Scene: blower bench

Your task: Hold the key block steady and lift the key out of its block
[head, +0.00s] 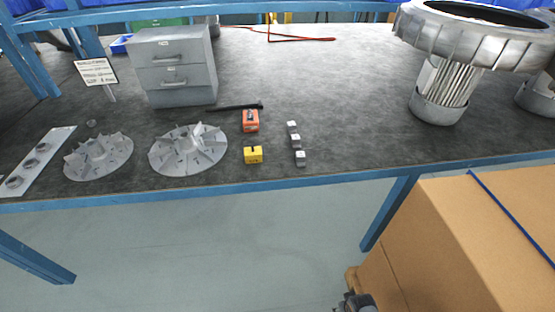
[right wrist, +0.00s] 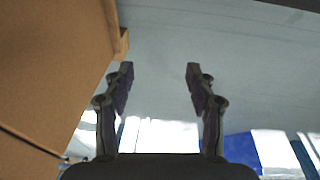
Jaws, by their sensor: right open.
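A small orange block (head: 250,126) stands on the grey bench top, with a dark and grey piece in its top that may be the key (head: 250,115). A yellow block (head: 254,156) with a dark notch in its top sits nearer the front edge. I cannot tell for sure which one is the key block. My right gripper (right wrist: 160,70) is open and empty in the right wrist view. In the head view part of it shows at the bottom edge (head: 356,302), below the bench and beside the cardboard box, far from both blocks. My left gripper is out of view.
Small metal blocks (head: 296,141) stand right of the coloured blocks. Two finned discs (head: 188,148) lie left, before a grey drawer cabinet (head: 175,66). A dark bar (head: 235,107) lies behind the orange block. A cardboard box (head: 470,240) fills the lower right. The bench's right middle is clear.

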